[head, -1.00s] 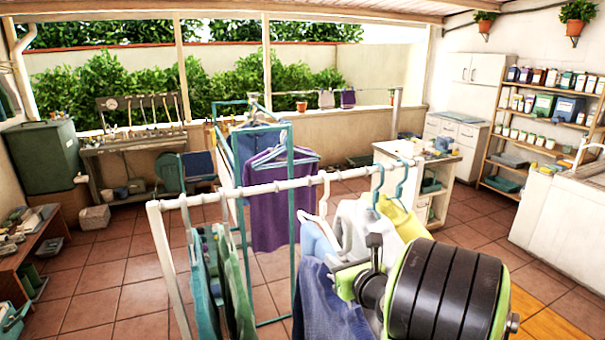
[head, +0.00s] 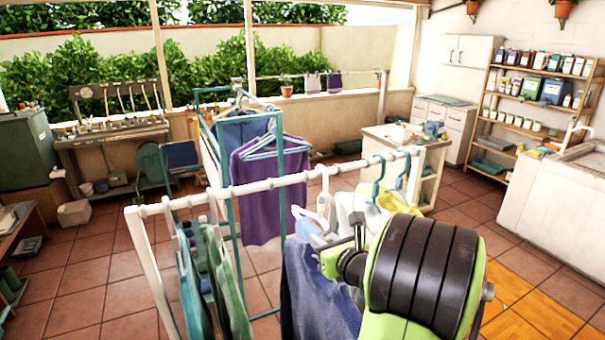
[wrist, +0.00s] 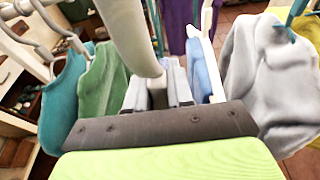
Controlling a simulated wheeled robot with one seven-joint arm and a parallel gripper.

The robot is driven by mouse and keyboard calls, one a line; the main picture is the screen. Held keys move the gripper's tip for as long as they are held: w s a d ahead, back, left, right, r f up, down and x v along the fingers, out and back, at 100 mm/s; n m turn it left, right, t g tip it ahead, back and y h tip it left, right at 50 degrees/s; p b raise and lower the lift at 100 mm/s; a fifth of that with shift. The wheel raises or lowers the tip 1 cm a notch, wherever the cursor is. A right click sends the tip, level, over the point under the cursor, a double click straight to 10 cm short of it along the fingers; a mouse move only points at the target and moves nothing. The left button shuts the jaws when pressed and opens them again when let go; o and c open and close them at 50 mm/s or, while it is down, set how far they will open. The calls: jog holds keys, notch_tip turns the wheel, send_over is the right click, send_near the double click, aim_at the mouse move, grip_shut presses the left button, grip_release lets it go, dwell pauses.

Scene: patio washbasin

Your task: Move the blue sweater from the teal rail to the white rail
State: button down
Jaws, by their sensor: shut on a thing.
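A dark blue sweater (head: 312,290) hangs below my gripper (head: 338,248), just in front of the white rail (head: 250,187). My gripper is shut, with the sweater at it; my wrist partly hides the sweater. I cannot tell whether its hanger touches the rail. In the wrist view my gripper (wrist: 163,90) is close to the thick white bar (wrist: 128,30); the dark blue cloth is hidden there. The teal rail (head: 281,185) stands behind, holding a purple garment (head: 258,195) and a blue garment (head: 245,128).
On the white rail hang green and teal garments (head: 210,275) at left, and a light blue one (wrist: 205,70), a grey-white one (wrist: 262,75) and a yellow one (head: 378,215) at right. A gap shows between these groups.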

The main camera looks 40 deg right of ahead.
jog(key=shift+w, duration=0.25)
jog(key=shift+s, duration=0.1)
jog(key=r+p+x, duration=0.1)
jog(key=p+x, duration=0.1)
jog(key=x, duration=0.2)
jog(key=p+x, duration=0.2)
jog(key=x, duration=0.3)
jog(key=r+p+x, duration=0.1)
jog(key=p+x, duration=0.1)
jog(key=x, duration=0.3)
jog(key=shift+w+d+r, duration=0.1)
jog(key=shift+w+r, duration=0.15)
jog(key=shift+w, duration=0.2)
jog(key=shift+w+d, duration=0.2)
jog(key=shift+w, duration=0.15)
jog(key=shift+w+d, duration=0.2)
jog(key=shift+w, duration=0.55)
jog(key=shift+w+d, duration=0.2)
jog(key=shift+w, duration=0.55)
jog(key=shift+w+d, duration=0.2)
jog(key=shift+w, duration=0.5)
jog(key=shift+f, duration=0.1)
